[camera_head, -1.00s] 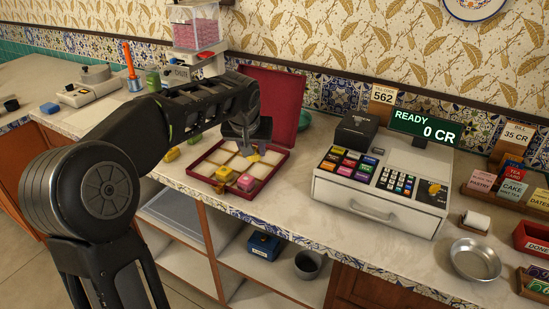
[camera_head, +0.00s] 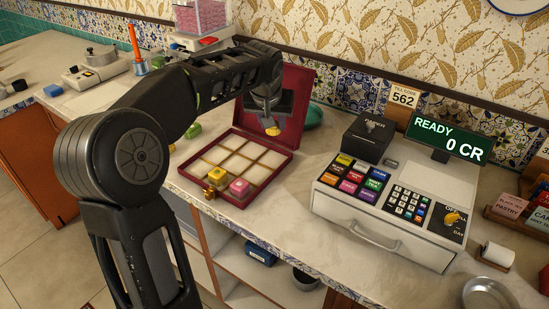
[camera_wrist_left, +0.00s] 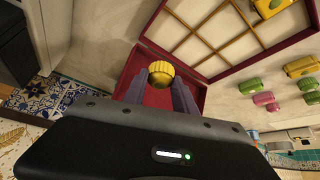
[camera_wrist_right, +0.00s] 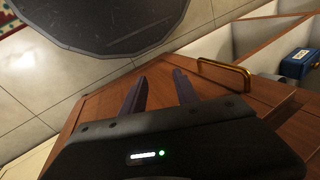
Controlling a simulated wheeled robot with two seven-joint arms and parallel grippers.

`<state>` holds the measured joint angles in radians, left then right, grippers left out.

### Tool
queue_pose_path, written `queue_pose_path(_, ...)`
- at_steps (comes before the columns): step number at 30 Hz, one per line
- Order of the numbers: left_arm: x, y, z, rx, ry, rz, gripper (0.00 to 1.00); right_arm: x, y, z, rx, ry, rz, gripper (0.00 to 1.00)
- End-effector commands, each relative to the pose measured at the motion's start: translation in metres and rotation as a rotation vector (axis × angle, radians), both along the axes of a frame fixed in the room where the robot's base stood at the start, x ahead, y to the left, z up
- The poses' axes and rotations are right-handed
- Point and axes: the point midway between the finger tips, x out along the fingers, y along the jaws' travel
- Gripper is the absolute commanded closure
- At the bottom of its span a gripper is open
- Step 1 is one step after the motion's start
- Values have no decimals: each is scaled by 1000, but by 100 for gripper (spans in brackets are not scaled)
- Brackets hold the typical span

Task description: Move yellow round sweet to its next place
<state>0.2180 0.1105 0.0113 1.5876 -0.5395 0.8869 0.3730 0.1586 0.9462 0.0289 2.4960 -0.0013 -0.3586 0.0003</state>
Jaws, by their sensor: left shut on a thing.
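The yellow round sweet (camera_wrist_left: 161,73) is held between the fingertips of my left gripper (camera_wrist_left: 160,82) in the left wrist view. In the head view the sweet (camera_head: 272,130) shows at the gripper's tip, over the back right of the open red box (camera_head: 214,196). The box has a grid of compartments. A yellow sweet (camera_head: 216,177) and a pink sweet (camera_head: 239,188) sit in its front compartments; the others in view look empty. My right gripper (camera_wrist_right: 158,78) is apart-fingered and empty in the right wrist view, before a wooden cabinet front.
The box's raised lid (camera_head: 297,103) stands at its back. The cash register (camera_head: 385,211) is on the right. Several green, pink and yellow sweets (camera_wrist_left: 265,99) lie on the counter beside the box. A brass handle (camera_wrist_right: 226,70) is near my right gripper.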

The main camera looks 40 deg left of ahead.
Motion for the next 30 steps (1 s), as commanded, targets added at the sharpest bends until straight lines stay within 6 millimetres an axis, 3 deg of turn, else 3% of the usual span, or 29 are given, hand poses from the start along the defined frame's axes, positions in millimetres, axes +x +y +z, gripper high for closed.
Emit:
queue_pose_path(10, -1, 0, -54, -2, 4, 0, 100, 0, 0, -2, 0, -1, 0, 64)
queue_pose_path(23, 0, 0, -65, 0, 1, 1, 100, 0, 0, -2, 0, -1, 0, 64)
queue_pose_path(30, 0, 0, -95, 0, 3, 1, 100, 0, 0, -2, 0, -1, 0, 64)
